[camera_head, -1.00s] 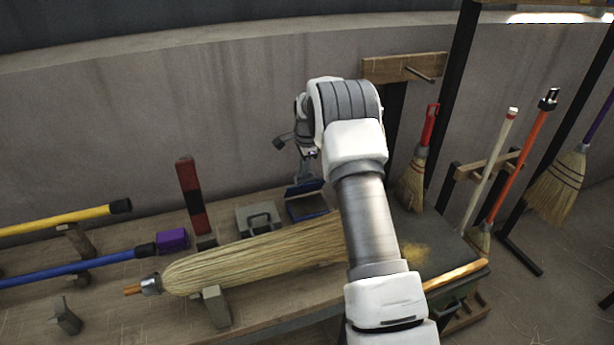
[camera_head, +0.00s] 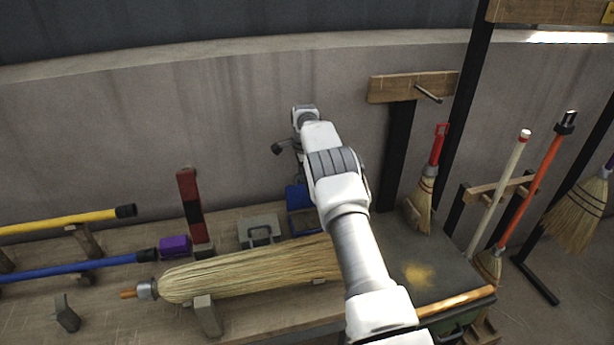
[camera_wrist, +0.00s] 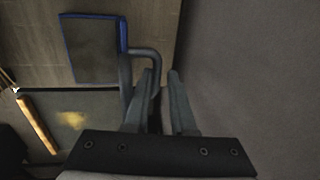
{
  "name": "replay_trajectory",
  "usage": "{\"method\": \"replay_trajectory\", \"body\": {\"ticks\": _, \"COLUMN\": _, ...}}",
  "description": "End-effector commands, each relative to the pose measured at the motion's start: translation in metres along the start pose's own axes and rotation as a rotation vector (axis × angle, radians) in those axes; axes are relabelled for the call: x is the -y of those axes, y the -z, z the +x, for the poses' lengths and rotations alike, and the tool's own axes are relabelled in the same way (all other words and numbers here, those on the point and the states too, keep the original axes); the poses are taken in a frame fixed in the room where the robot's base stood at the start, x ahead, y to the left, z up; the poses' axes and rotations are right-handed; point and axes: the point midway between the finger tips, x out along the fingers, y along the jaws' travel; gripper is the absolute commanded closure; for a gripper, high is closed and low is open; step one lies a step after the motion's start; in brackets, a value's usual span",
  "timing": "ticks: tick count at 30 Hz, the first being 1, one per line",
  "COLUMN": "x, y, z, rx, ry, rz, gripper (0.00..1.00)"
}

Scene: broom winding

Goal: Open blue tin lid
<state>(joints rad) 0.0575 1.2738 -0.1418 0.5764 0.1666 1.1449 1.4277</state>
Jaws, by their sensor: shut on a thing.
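The blue tin (camera_head: 305,224) sits on the bench behind the big broom head, and its lid (camera_head: 295,196) stands raised along its far side. In the wrist view the tin (camera_wrist: 90,50) shows from above as a dark, blue-edged opening. The lid (camera_wrist: 123,36) shows nearly edge-on as a blue strip, with its dark bar handle (camera_wrist: 142,54) reaching toward my gripper (camera_wrist: 161,72). My fingers are shut on the handle; the exact contact is partly hidden. In the head view my arm hides the fingers and part of the tin.
A grey tin (camera_head: 261,231) with a handle stands left of the blue tin. A purple block (camera_head: 175,246) and a red upright post (camera_head: 189,198) are farther left. The large straw broom head (camera_head: 240,272) lies in front. The wall (camera_head: 150,150) is close behind.

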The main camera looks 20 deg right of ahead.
Motion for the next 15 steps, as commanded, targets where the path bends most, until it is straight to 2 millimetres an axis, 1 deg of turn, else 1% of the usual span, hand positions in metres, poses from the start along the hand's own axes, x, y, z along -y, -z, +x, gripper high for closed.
{"method": "replay_trajectory", "body": {"ticks": 1, "x": 0.0119, "y": -0.0026, "z": 0.0084, "rx": 0.001, "ry": 0.05, "rz": -0.001, "gripper": 1.0}}
{"method": "replay_trajectory", "body": {"ticks": 15, "x": 0.0139, "y": -0.0067, "z": 0.0133, "rx": 0.006, "ry": 0.047, "rz": 0.0, "gripper": 1.0}}
